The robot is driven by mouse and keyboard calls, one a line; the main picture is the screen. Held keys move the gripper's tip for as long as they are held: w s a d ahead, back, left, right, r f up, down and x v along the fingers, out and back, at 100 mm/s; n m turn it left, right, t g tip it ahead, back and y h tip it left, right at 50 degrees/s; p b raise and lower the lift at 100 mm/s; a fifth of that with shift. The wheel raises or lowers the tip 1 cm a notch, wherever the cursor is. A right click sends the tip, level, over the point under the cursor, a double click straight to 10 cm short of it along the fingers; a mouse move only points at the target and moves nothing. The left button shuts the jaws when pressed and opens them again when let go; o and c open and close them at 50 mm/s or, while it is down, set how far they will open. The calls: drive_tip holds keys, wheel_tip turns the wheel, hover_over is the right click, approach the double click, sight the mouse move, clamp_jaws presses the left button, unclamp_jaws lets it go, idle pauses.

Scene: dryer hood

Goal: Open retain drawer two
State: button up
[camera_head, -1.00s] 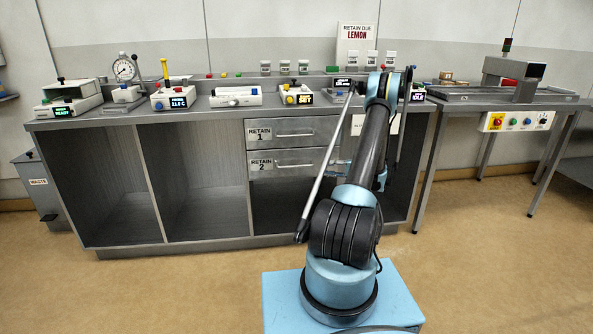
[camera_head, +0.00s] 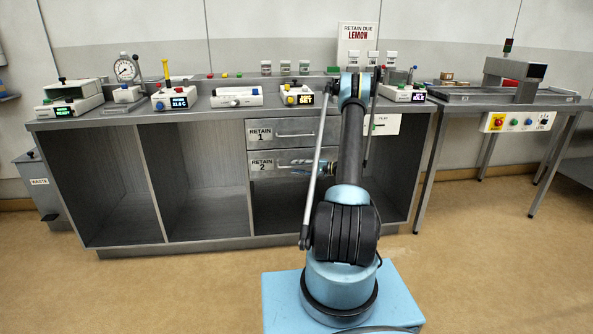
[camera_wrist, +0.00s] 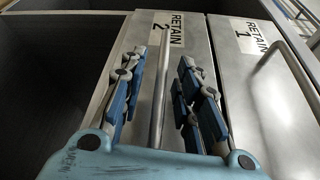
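Retain drawer two (camera_head: 262,173) is the lower grey drawer in the bench, labelled "RETAIN 2"; it looks closed, flush with the drawer above. My gripper (camera_head: 300,163) is in front of its right part in the head view, partly hidden by my arm. In the wrist view, the drawer two front (camera_wrist: 188,38) carries a straight metal bar handle (camera_wrist: 158,95). My gripper (camera_wrist: 164,62) is open, with one blue finger on each side of this bar. The fingers appear apart from the bar, and I cannot tell how deep it sits between them.
Retain drawer one (camera_head: 287,124) is directly above, and its handle (camera_wrist: 282,52) is close to my gripper's right side in the wrist view. An open dark compartment (camera_head: 275,205) lies below drawer two. Instruments stand on the bench top (camera_head: 215,108). The floor (camera_head: 190,285) in front is clear.

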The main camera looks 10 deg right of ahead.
drive_tip(key=shift+w+a, duration=0.15)
drive_tip(key=shift+a, duration=0.25)
